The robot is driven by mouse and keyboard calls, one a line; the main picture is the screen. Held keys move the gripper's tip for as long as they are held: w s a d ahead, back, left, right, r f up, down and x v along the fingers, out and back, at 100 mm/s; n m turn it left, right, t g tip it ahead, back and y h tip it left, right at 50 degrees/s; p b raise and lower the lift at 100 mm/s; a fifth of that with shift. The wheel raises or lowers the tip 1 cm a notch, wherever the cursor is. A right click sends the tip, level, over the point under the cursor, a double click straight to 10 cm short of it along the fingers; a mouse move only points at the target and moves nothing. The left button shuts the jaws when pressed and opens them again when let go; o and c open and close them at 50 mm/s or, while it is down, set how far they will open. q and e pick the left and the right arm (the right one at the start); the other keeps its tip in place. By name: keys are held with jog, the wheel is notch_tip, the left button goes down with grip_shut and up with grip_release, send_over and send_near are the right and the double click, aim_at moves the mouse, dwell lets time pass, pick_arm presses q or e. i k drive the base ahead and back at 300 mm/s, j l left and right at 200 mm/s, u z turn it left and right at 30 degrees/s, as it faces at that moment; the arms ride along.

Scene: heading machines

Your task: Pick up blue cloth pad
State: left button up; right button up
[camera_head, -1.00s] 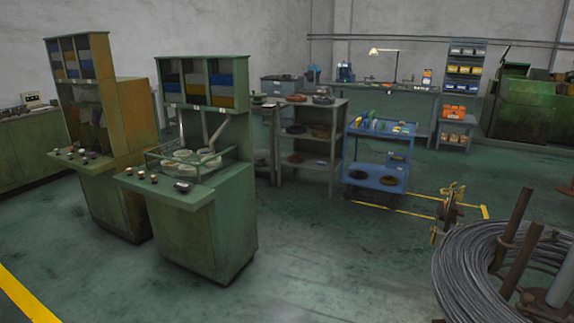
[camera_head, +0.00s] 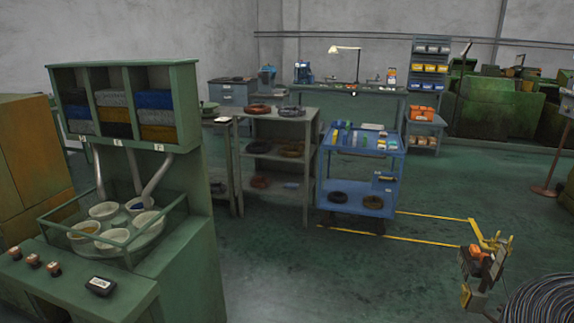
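I cannot clearly single out one blue cloth pad. Blue layers like folded cloth lie in the top compartments of the green cabinet (camera_head: 192,108): a blue layer (camera_head: 155,98) at the top of the right compartment and another in the left one. Small coloured items, some blue, lie on the top shelf of the blue trolley (camera_head: 362,152), too small to tell apart. Neither of my grippers is in view.
The green cabinet stands close at left, with bowls in a railed tray (camera_head: 90,265). A grey shelf (camera_head: 277,133) stands left of the trolley. Wire coil (camera_head: 545,300) and a small wheeled device (camera_head: 482,262) are at lower right. The floor between is open.

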aim_at(288, 185)
jog(key=i+l+z, duration=0.25)
jog(key=i, duration=0.65)
jog(key=i+z, duration=0.25)
jog(key=i, duration=0.7)
jog(key=i+u, duration=0.15)
jog(key=i, duration=0.75)
jog(key=i+l+u, duration=0.2)
jog(key=i, duration=0.75)
jog(key=i+j+u, duration=0.1)
jog(key=i+u, duration=0.75)
jog(key=i+l+u, duration=0.1)
jog(key=i+u, duration=0.3)
jog(key=i+l+u, duration=0.2)
jog(key=u, duration=0.25)
jog(key=i+u, duration=0.65)
jog(key=i+j+z, duration=0.2)
jog(key=z, duration=0.2)
jog(key=i+j+z, duration=0.2)
jog(key=z, duration=0.2)
